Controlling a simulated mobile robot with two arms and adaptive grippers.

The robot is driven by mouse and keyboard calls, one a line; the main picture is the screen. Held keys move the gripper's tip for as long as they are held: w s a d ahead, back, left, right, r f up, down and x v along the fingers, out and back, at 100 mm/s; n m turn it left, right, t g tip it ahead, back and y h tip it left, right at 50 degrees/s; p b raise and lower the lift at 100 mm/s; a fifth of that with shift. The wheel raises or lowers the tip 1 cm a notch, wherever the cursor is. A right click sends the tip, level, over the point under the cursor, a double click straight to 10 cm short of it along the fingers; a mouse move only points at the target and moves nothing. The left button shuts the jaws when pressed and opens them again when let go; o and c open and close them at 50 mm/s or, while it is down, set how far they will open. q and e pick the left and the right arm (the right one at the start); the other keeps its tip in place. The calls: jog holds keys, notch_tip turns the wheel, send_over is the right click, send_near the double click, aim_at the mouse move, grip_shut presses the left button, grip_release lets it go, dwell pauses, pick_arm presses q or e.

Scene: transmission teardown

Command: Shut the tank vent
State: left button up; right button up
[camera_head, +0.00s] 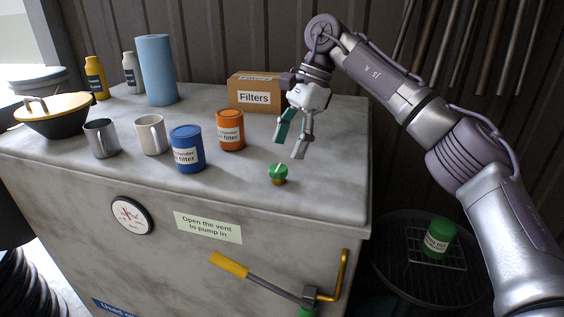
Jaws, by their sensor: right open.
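The tank vent, a small green cap on a brass-coloured base (278,173), stands on the tank's grey top (330,183) near the front right. Whether the cap is open or shut cannot be told from here. My right gripper (289,147) is open and empty, its fingers pointing down. It hangs above the vent and appears apart from it. My left gripper is not in view.
An orange filter can (230,130), a blue filter can (187,149), a mug (151,134) and a Filters box (254,92) stand left of the vent. A yellow-handled lever (262,280) juts from the tank's front. A green can (440,238) sits on the round stand at right.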

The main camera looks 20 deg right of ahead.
aim_at(279, 168)
jog(key=x, duration=0.4)
jog(key=shift+r, duration=0.1)
jog(key=shift+s+a+f, duration=0.1)
jog(key=shift+a+f, duration=0.1)
jog(key=shift+f, duration=0.2)
jog(key=c, duration=1.1)
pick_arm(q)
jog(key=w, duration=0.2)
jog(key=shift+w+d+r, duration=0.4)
pick_arm(e)
jog(key=shift+c, duration=0.2)
